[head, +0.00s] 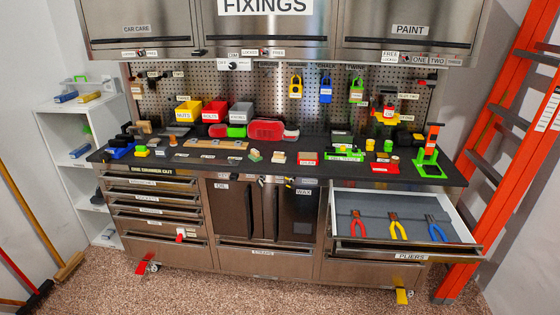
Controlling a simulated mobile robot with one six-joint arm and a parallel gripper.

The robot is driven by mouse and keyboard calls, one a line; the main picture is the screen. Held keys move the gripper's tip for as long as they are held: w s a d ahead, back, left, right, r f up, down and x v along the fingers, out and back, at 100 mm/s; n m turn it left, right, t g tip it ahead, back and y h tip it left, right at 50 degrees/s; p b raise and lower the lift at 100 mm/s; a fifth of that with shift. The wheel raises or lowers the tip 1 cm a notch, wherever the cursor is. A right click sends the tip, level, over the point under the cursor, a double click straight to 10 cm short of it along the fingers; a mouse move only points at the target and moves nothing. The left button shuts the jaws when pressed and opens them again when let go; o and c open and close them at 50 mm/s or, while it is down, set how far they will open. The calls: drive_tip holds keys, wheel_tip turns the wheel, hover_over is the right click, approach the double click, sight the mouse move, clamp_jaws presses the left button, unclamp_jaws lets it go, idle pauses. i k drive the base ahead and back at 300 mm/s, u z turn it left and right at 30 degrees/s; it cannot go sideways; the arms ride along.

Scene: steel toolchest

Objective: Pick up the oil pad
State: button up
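No object in the head view can be read clearly as the oil pad. Several small pads or blocks lie on the dark worktop (225,168), among them a cream and green piece (255,155) and a tan and dark piece (278,157). Their labels are too small to read. A label that seems to read OIL (221,186) is on the left door of the shut middle cabinet (240,215). My gripper is not in view.
The PLIERS drawer (410,256) stands open at lower right, holding red, yellow and blue pliers. The left drawers look shut. Bins (215,112) stand at the worktop's back. An orange ladder (500,150) is at right, brooms (30,230) at left. The front floor is clear.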

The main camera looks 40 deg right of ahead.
sight(278, 156)
drive_tip(key=z, duration=0.1)
drive_tip(key=i, duration=1)
drive_tip(key=u, duration=0.05)
